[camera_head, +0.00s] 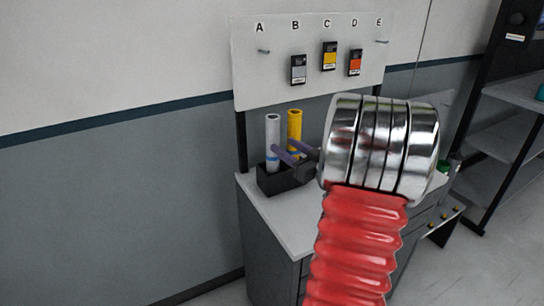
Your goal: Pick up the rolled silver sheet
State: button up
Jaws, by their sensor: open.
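The rolled silver sheet (273,129) stands upright in a black holder box (280,184) on the workbench, with a blue band near its lower part. A yellow roll (295,121) stands just to its right in the same box. My gripper (283,146) has two purple fingers, open and apart, with nothing seen between them. The left fingertip overlaps the silver roll in the picture and the right one overlaps the yellow roll. I cannot tell whether either finger touches a roll. My chrome and red arm hides the right part of the bench.
A white backboard (270,85) lettered A to E rises behind the bench, with silver, yellow (329,56) and orange cards and bare pegs. The light benchtop (277,219) is clear in front of the box. A dark shelf rack (507,125) stands at right.

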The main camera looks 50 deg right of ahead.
aim_at(278, 142)
jog(key=w, duration=0.3)
jog(key=w+d, duration=0.1)
jog(key=w, duration=0.1)
jog(key=shift+w, duration=0.35)
jog(key=w, duration=0.5)
jog(key=shift+w+d, duration=0.1)
jog(key=shift+d, duration=0.1)
jog(key=shift+c, duration=0.7)
grip_shut()
